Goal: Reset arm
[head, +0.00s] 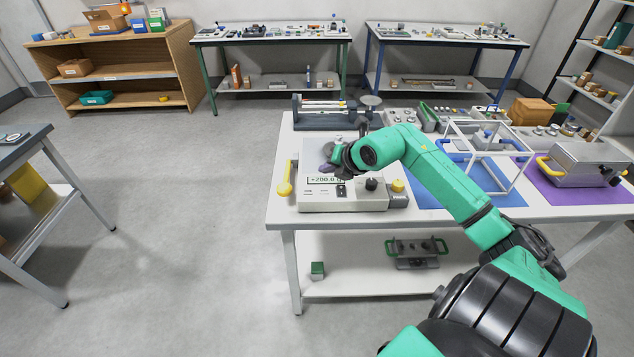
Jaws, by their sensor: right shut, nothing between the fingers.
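My right arm, green and black, reaches from the lower right over the white weighing table (283,212). My right gripper (328,165) is above the pan area of a beige electronic scale (320,198) and is shut with nothing in it. A small purple object (326,169) shows by the gripper; I cannot tell if they touch. The scale's display (325,181) reads about +200.0. My left gripper is not in view.
On the right are a white frame (524,165) on a blue mat and a metal case (585,167) on a purple mat.

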